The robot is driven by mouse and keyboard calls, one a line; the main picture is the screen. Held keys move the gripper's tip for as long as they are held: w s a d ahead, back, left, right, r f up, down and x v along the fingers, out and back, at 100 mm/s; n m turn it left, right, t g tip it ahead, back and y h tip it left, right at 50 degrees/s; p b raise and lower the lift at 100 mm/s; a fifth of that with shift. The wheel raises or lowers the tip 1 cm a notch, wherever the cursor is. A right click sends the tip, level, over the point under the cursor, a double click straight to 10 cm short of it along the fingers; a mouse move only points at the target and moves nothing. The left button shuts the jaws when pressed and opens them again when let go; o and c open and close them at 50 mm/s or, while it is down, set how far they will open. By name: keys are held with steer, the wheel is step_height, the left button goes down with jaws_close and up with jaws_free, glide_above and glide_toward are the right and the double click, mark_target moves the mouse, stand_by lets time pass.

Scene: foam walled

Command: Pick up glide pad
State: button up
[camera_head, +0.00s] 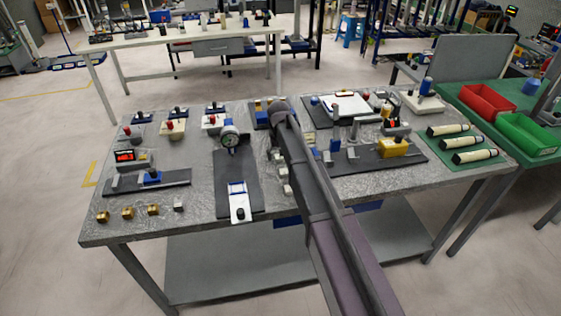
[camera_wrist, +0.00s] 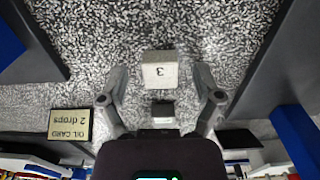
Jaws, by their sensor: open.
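No piece is clearly marked as the glide pad, so I cannot tell for sure which one it is. In the wrist view, a pale block marked "3" (camera_wrist: 160,72) lies on the speckled tabletop. My gripper (camera_wrist: 161,84) is open, with one finger to each side of this block and visible gaps between. A smaller block with a dark top (camera_wrist: 163,109) lies closer to my palm, also between the fingers. In the head view, my arm hides the gripper, and a few small pale blocks (camera_head: 284,174) show beside the arm.
The speckled table (camera_head: 90,233) is crowded. A dark mat with a dial gauge (camera_head: 230,138) lies left of my arm, and a mat with a yellow block (camera_head: 394,147) lies right. An oil card (camera_wrist: 69,124) lies near the left finger. Red and green bins (camera_head: 487,99) stand far right.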

stand_by(0.5)
steer(key=c, duration=1)
